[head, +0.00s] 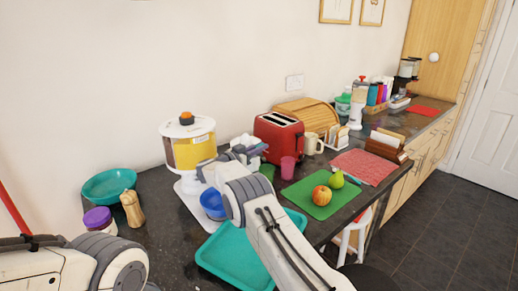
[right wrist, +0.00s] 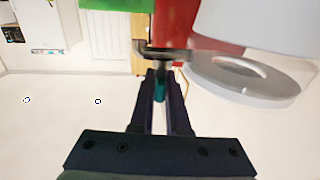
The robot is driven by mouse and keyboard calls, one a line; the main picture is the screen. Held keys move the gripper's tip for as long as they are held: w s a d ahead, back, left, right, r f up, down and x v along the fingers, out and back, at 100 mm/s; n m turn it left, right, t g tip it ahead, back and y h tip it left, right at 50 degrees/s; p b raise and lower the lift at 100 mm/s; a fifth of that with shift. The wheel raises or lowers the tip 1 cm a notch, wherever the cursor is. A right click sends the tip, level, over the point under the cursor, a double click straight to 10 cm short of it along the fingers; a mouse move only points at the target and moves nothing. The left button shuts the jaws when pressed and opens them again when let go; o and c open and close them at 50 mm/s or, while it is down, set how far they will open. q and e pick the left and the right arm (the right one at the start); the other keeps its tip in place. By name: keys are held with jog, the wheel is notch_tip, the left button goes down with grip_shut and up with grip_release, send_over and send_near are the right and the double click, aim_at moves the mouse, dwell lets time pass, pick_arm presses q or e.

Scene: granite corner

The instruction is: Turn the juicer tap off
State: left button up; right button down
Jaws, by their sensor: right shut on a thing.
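The juicer (head: 188,151) stands on the counter, a clear tank of yellow juice with a white lid and orange knob. Its tap is hidden behind my right arm in the head view. My right gripper (head: 237,153) is beside the juicer's right side. In the right wrist view my right gripper (right wrist: 160,78) is shut on a small teal piece, which looks like the tap's handle (right wrist: 160,90). A dark crosspiece lies just beyond the fingertips. A blue cup (head: 212,203) stands in front of the juicer. My left arm shows at lower left, but its gripper is out of view.
A red toaster (head: 279,137) and pink cup (head: 288,167) stand right of my gripper. A teal tray (head: 222,260) lies under my right arm. A green board (head: 318,203) holds fruit. A teal bowl (head: 108,185), pepper mill (head: 132,208) and purple-lidded jar (head: 99,220) stand left.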

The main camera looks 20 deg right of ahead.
jog(key=c, duration=0.9)
grip_release()
jog(key=shift+d+r, duration=0.1)
jog(key=shift+r, duration=0.1)
jog(key=shift+f, duration=0.1)
notch_tip(320, 180, up, 4)
jog(key=shift+s+d+r+b, duration=0.15)
jog(key=shift+r+b, duration=0.05)
jog(key=shift+b, duration=0.4)
jog(key=s+d+r+b, duration=0.2)
jog(key=s+d+r, duration=0.4)
jog(key=s+d, duration=0.1)
jog(key=shift+s+d+r, duration=0.3)
jog(key=shift+s+r, duration=0.05)
jog(key=shift+s, duration=0.3)
jog(key=shift+a, duration=0.1)
